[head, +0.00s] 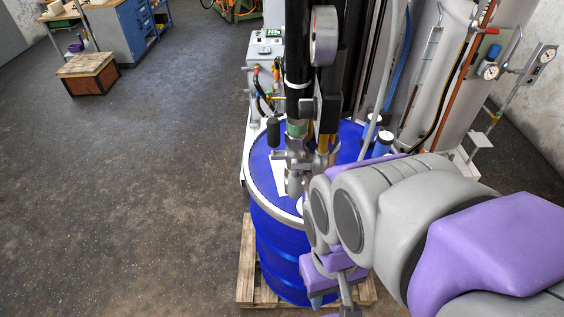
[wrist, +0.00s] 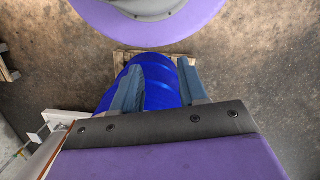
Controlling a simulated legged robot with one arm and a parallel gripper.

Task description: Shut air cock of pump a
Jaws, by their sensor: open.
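A pump assembly (head: 299,150) with dark vertical tubes and metal fittings stands on the lid of a blue drum (head: 278,255). A small dark knob or handle (head: 273,131) sticks out at its left side. At the upper right, a gauge (head: 490,71) has a blue-handled valve (head: 494,52) beside it. I cannot tell which of these fittings is the air cock of pump a. My gripper (head: 331,296) is low in front of the drum, fingers downward. In the wrist view my gripper (wrist: 160,70) is open and empty, with the drum's blue side (wrist: 160,95) behind its fingers.
The drum stands on a wooden pallet (head: 245,275). A grey control box (head: 264,50) is behind it. A second gauge (head: 545,56) hangs at the far right. A wooden crate (head: 87,73) and a blue workbench (head: 125,30) are at the back left. The floor on the left is clear.

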